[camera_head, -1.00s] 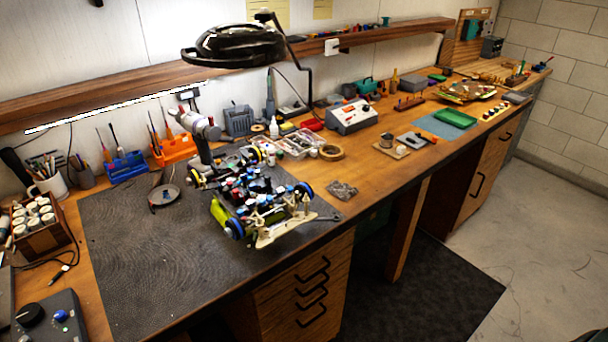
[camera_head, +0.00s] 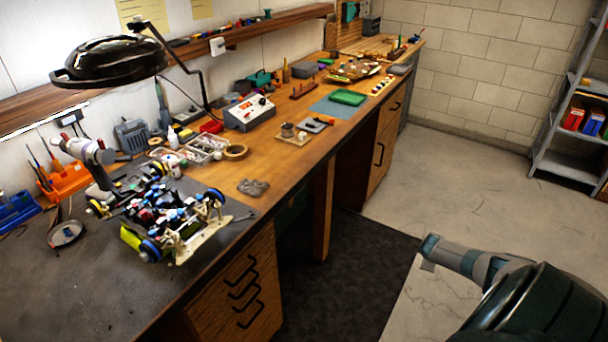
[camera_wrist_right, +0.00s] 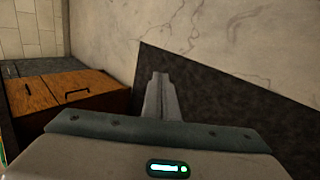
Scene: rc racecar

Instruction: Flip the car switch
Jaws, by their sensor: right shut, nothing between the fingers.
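The RC car (camera_head: 168,218) stands on the dark mat (camera_head: 85,290) at the left of the workbench in the head view. It has an open chassis with blue and black parts and blue and yellow wheels. I cannot make out its switch at this size. My right gripper (camera_head: 430,246) is at the lower right of the head view, over the floor and well away from the car. In the right wrist view, its fingers (camera_wrist_right: 160,76) are together and empty, and the car is not seen. My left gripper is not in view.
A black lamp (camera_head: 110,62) hangs over the bench's left part. A grey box with knobs (camera_head: 248,113), a tape ring (camera_head: 235,151) and trays sit behind the car. Drawers (camera_head: 240,290) front the bench. A shelf rack (camera_head: 575,120) stands far right. The floor between is clear.

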